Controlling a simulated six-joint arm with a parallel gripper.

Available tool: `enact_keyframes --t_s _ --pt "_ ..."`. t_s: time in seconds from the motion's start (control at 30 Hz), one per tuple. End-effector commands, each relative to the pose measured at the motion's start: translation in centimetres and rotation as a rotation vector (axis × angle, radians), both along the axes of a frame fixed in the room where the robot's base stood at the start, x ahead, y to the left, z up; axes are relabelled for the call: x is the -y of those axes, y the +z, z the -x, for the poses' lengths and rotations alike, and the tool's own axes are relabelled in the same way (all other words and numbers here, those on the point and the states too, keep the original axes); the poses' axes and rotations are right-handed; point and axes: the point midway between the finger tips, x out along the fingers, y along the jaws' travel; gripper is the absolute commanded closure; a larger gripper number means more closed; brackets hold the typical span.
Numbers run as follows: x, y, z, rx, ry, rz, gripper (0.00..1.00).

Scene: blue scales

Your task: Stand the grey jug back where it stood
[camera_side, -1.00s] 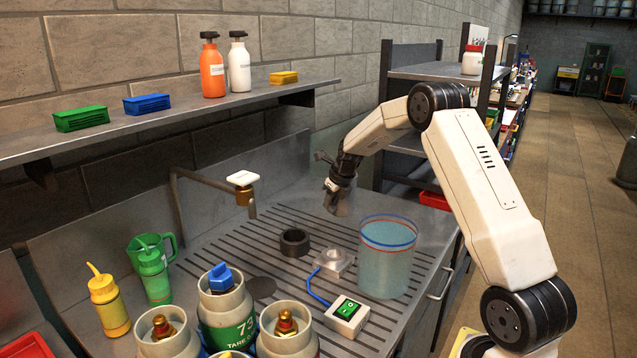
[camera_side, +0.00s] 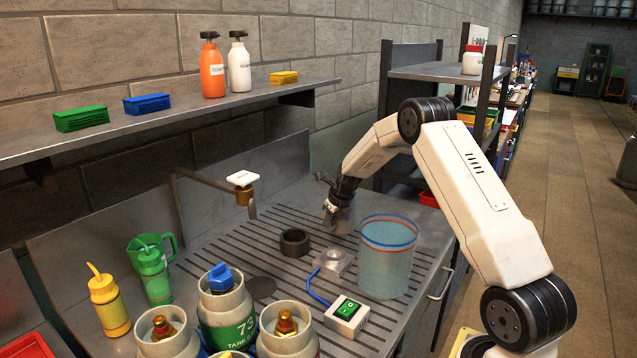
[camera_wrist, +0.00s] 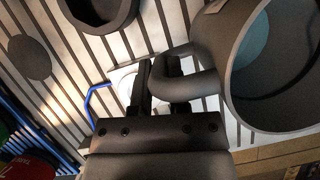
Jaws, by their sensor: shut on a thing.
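The grey jug (camera_side: 341,219) is upright or nearly so, just behind and left of the clear tank of blue water (camera_side: 386,262) in the side view. In the wrist view the jug (camera_wrist: 238,100) fills the right side, with its round mouth facing the camera and a blue-teal patch inside. My gripper (camera_wrist: 158,78) is shut on the jug's handle (camera_wrist: 203,62). In the side view my gripper (camera_side: 331,207) is partly merged with the jug. I cannot tell whether the jug's base touches the slotted metal worktop (camera_side: 283,222).
A switch box (camera_side: 346,315), gas cylinders (camera_side: 228,312) and a green jug (camera_side: 152,248) stand nearer. The worktop behind the ring is clear.

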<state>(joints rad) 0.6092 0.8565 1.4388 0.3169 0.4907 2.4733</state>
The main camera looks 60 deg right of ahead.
Motion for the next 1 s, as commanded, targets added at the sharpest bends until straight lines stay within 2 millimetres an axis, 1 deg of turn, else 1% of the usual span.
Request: enact_keyframes --t_s 0.07,0.17,0.4,0.5,0.93,0.97,1.0 --pt "0.0 0.1 -0.1 0.003 0.0 0.001 1.0" --pt "0.0 -0.3 0.0 0.002 0.0 0.001 1.0" --pt "0.0 -2.8 0.0 0.0 0.0 0.0 1.0" --pt "0.0 -3.5 -0.1 0.002 -0.001 0.001 1.0" --pt "0.0 -3.9 0.0 0.002 0.0 0.001 1.0" --pt "0.0 -4.0 0.0 0.0 -0.001 0.0 0.73" --pt "0.0 -3.9 0.0 0.0 -0.001 0.0 0.6"
